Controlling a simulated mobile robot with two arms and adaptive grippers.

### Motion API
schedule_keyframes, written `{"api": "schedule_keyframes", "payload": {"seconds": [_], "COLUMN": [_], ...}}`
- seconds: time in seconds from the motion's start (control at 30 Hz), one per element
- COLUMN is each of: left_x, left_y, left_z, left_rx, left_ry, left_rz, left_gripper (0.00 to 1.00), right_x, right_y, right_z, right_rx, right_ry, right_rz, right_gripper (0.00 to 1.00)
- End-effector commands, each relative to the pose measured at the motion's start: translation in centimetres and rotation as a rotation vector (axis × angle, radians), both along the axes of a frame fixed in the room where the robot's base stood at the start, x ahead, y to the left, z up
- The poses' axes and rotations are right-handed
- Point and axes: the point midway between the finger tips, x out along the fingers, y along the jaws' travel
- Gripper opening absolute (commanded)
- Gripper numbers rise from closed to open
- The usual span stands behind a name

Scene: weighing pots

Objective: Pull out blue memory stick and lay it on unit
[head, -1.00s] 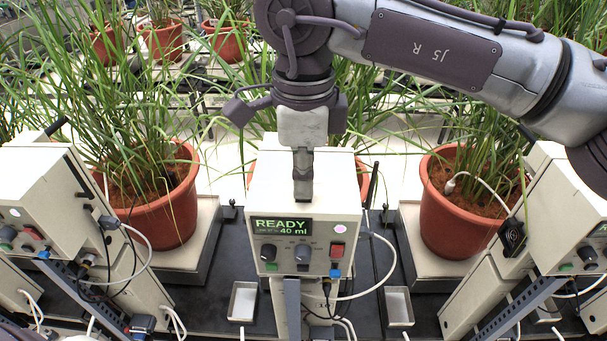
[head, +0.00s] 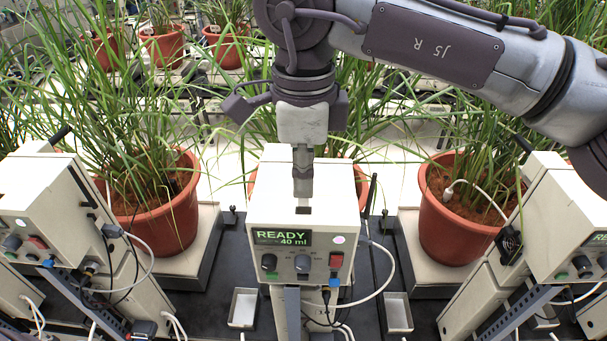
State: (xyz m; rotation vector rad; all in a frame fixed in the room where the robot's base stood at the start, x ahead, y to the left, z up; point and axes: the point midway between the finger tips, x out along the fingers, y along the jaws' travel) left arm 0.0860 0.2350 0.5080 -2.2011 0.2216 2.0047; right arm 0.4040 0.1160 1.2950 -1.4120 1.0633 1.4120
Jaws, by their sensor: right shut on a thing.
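The middle unit (head: 264,200) is a cream box with a lit READY display and knobs on its front. A small blue piece (head: 334,282) shows low on its front, below the red switch; it looks like a plug or memory stick seated there. My right gripper (head: 303,188) points down over the unit's top, seen edge-on, with narrow fingers shut. What lies between the fingers is hidden. A small dark mark (head: 303,210) shows on the top just below the fingertips; I cannot tell if it is a slot or a shadow. My left gripper is not in view.
Similar units stand at the left (head: 45,205) and right (head: 572,205). Potted plants stand beside and behind, with a pot at left (head: 165,230) and one at right (head: 450,228). A white cable (head: 388,262) loops beside the middle unit. Small metal trays (head: 243,306) lie below.

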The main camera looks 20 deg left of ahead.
Motion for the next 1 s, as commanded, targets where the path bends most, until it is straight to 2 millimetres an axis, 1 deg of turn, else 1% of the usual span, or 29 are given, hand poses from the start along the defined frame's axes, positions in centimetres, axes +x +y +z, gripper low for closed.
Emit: {"api": "schedule_keyframes", "payload": {"seconds": [0.43,0.9,1.0], "left_x": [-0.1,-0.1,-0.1], "left_y": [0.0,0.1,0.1], "left_z": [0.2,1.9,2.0], "left_rx": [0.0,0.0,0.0], "left_ry": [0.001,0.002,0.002], "left_rz": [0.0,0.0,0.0], "left_gripper": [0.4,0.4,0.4], "right_x": [0.0,0.0,0.0], "right_y": [0.0,0.0,0.0], "right_z": [0.3,3.0,3.2], "right_rx": [0.0,0.0,0.0], "right_ry": [0.0,0.0,0.0], "right_rz": [0.0,0.001,0.0], "right_gripper": [0.0,0.0,0.0]}}
